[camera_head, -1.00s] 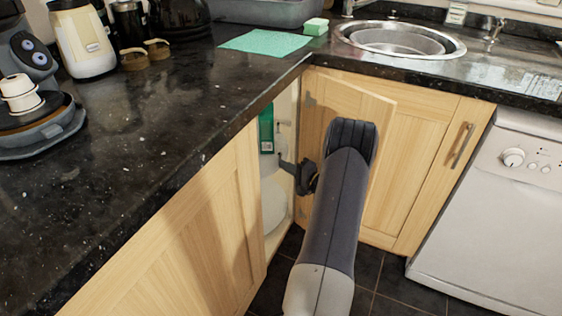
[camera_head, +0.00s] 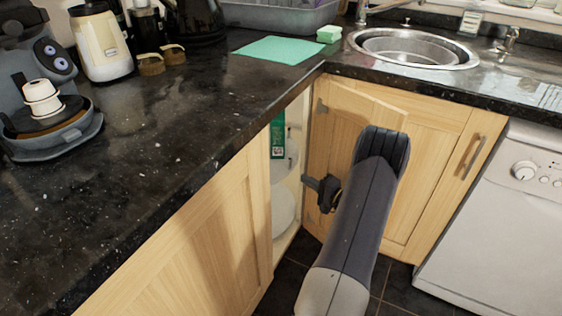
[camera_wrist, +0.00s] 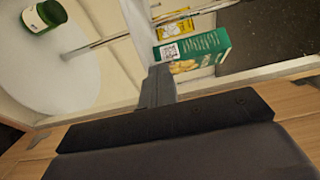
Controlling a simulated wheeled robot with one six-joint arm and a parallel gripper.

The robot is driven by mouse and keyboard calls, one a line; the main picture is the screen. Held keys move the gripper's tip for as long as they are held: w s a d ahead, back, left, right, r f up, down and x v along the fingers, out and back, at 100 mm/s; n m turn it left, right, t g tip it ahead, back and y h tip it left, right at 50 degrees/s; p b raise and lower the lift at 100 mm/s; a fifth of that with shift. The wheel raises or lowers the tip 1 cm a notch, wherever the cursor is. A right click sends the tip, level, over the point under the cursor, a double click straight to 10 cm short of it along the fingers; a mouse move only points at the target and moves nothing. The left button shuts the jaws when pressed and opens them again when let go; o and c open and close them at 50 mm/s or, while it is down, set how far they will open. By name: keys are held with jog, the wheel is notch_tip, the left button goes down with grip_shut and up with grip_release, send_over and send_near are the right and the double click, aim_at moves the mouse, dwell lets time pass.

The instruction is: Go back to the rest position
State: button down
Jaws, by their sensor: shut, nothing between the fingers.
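My gripper (camera_head: 311,182) is at the opening of the corner cupboard, to the left of my dark arm link. It is shut and holds nothing. In the wrist view my gripper (camera_wrist: 158,88) points into the cupboard. The cupboard door (camera_head: 350,118) stands open beside it. Inside, a green box (camera_head: 278,137) stands above a white round shelf (camera_head: 284,210). The wrist view shows the same green box (camera_wrist: 212,48), a yellow packet (camera_wrist: 175,28) and a jar with a green label (camera_wrist: 44,16) on a white round shelf (camera_wrist: 65,85).
A dark granite worktop (camera_head: 170,135) runs along the left and back. A sink (camera_head: 413,46) is at the back, a white dishwasher (camera_head: 500,220) at right.

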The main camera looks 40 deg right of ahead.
aim_at(273, 180)
jog(key=w+b, duration=0.3)
jog(key=w, duration=0.7)
jog(key=shift+w+a, duration=0.15)
jog(key=shift+a, duration=0.05)
jog(key=s+p, duration=0.3)
jog(key=s, duration=0.7)
jog(key=w+b, duration=0.3)
jog(key=w, duration=0.7)
jog(key=shift+w+a+f, duration=0.1)
jog(key=shift+w+f, duration=0.05)
jog(key=a+h, duration=0.1)
jog(key=a, duration=0.1)
jog(key=a+m+h, duration=0.1)
jog(key=a, duration=0.1)
jog(key=a+m+h, duration=0.1)
jog(key=a, duration=0.1)
jog(key=shift+s+a, duration=0.35)
jog(key=shift+s, duration=0.05)
jog(key=s, duration=0.7)
jog(key=shift+p, duration=0.4)
jog(key=shift+w, duration=0.1)
